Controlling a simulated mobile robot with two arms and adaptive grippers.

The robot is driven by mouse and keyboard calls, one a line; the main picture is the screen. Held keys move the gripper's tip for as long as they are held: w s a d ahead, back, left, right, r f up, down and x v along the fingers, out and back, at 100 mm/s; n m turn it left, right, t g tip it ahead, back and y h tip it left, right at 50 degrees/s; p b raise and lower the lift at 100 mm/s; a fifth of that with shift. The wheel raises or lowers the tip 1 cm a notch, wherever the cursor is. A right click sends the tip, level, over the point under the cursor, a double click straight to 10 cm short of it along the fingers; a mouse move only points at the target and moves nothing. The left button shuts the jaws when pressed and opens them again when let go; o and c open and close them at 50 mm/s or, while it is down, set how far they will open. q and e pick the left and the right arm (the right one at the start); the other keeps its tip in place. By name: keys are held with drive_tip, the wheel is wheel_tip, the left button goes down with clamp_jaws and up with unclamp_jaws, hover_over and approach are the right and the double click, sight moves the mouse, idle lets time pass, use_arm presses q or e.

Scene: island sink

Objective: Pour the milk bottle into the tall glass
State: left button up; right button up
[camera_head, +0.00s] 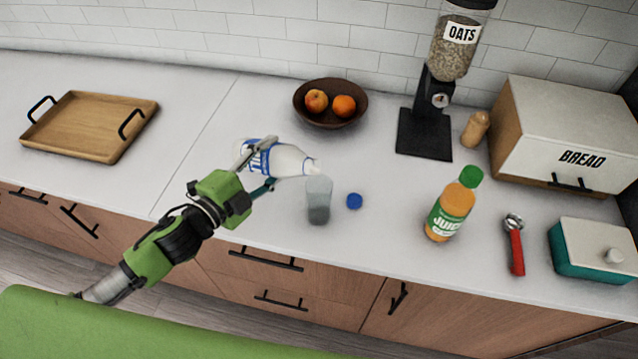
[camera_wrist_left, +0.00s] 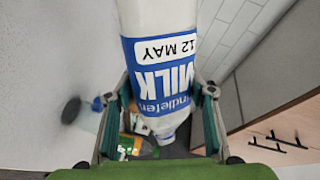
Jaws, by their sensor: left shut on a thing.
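The white milk bottle (camera_head: 290,161) with a blue label is tipped almost level, its mouth pointing right. My left gripper (camera_head: 263,166) is shut around its body and holds it above the counter. The bottle also fills the middle of the left wrist view (camera_wrist_left: 165,62), between the two fingers. The tall glass (camera_head: 318,203) stands upright on the counter, just below the bottle's mouth. I cannot tell whether milk is flowing or is in the glass. A blue cap (camera_head: 354,201) lies right of the glass. My right gripper is not in view.
A fruit bowl (camera_head: 331,113) stands behind the bottle. A juice bottle (camera_head: 452,207), a red-handled tool (camera_head: 516,249) and a teal box (camera_head: 592,250) are to the right. An oats dispenser (camera_head: 423,135) and bread box (camera_head: 560,130) stand behind. A wooden tray (camera_head: 85,125) is far left.

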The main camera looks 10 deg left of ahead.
use_arm(q)
drive_tip(key=shift+r, duration=0.25)
drive_tip(key=shift+r+m+p, duration=0.65)
drive_tip(key=shift+m+p, duration=0.15)
drive_tip(key=shift+p, duration=0.2)
idle(3.9)
